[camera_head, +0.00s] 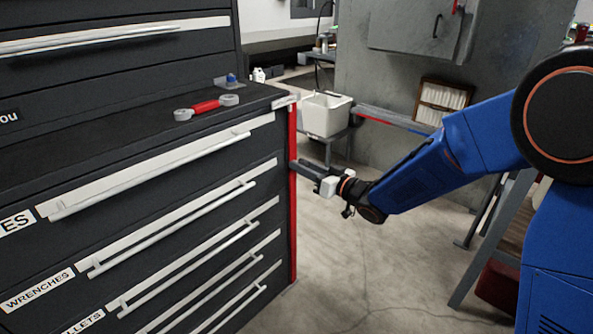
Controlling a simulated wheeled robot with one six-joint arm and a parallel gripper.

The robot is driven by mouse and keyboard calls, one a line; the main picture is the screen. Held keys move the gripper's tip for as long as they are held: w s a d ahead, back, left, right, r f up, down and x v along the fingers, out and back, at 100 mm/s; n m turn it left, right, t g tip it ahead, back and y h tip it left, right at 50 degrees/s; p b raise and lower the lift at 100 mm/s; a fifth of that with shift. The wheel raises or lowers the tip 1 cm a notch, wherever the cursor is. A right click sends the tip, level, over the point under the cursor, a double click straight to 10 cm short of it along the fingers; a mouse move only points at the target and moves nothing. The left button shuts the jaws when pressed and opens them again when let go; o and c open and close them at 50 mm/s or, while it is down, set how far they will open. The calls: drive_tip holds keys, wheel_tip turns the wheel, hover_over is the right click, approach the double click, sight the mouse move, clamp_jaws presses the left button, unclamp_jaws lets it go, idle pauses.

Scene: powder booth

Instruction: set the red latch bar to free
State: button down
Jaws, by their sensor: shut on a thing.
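The red latch bar (293,230) is a tall, narrow upright strip along the right front edge of the dark drawer cabinet (130,112). My gripper (296,166) reaches in from the right at the bar's upper part. Its jaws are shut on the bar, and the fingers hide a short piece of it. The bar looks upright and close against the cabinet edge. The cabinet's drawers with pale handles look shut.
A red-and-grey tool (207,107) lies on the cabinet top, with a small blue item (231,79) behind it. A white bin (326,113) stands on a bench behind. A grey booth with a filter panel (441,101) is behind my arm. The floor (370,270) right of the cabinet is clear.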

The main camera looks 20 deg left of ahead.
drive_tip(key=shift+w+d, duration=0.1)
drive_tip(key=shift+w, duration=0.1)
drive_tip(key=c, duration=1.4)
unclamp_jaws()
drive_tip(key=shift+w, duration=0.1)
drive_tip(key=shift+d, duration=0.15)
drive_tip(key=v, duration=1.7)
drive_tip(key=shift+d, duration=0.1)
drive_tip(key=shift+c, duration=0.6)
